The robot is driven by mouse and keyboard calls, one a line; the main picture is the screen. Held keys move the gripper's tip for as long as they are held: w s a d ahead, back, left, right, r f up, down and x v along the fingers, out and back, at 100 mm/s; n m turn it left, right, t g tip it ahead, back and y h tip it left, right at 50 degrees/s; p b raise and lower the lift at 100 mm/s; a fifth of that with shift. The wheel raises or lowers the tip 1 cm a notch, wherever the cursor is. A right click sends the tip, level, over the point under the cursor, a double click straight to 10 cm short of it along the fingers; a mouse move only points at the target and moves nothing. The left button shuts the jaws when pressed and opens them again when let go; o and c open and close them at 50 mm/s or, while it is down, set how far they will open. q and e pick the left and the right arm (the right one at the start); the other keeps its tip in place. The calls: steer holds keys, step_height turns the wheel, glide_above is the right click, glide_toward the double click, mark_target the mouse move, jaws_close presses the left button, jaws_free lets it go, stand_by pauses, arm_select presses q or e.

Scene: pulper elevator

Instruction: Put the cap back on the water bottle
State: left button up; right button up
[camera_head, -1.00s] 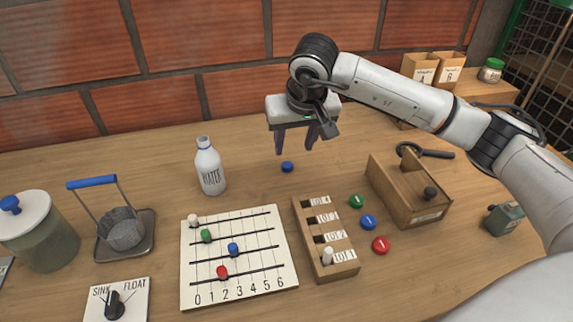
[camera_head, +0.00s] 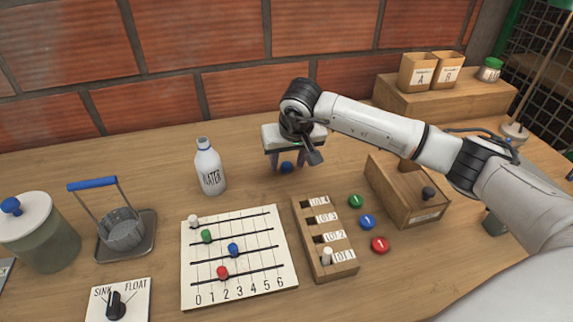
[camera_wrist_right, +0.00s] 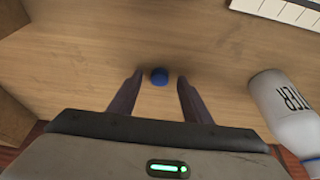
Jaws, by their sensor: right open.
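The white water bottle (camera_head: 210,168), with dark lettering, stands upright on the table, its neck uncapped. It also shows at the right of the right wrist view (camera_wrist_right: 287,112). The blue cap (camera_head: 287,167) lies on the table to the right of the bottle. In the right wrist view the cap (camera_wrist_right: 159,77) sits between the fingertips, with a gap on each side. My right gripper (camera_head: 288,162) is open, pointing down over the cap, and its fingers (camera_wrist_right: 158,85) do not touch it. My left gripper is not in view.
A slider board (camera_head: 190,290), a slotted wooden block (camera_head: 345,270) and coloured discs (camera_head: 368,222) lie in front. A wooden box (camera_head: 425,208) stands to the right, a wire-handled basket (camera_head: 122,232) and a lidded jar (camera_head: 40,240) to the left. The brick wall (camera_head: 170,90) is behind.

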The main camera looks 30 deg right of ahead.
mark_target(288, 168)
steer(key=shift+w+f, duration=0.1)
steer(key=shift+f, duration=0.1)
steer(key=c, duration=1.1)
steer(key=shift+r, duration=0.1)
step_height(288, 168, up, 10)
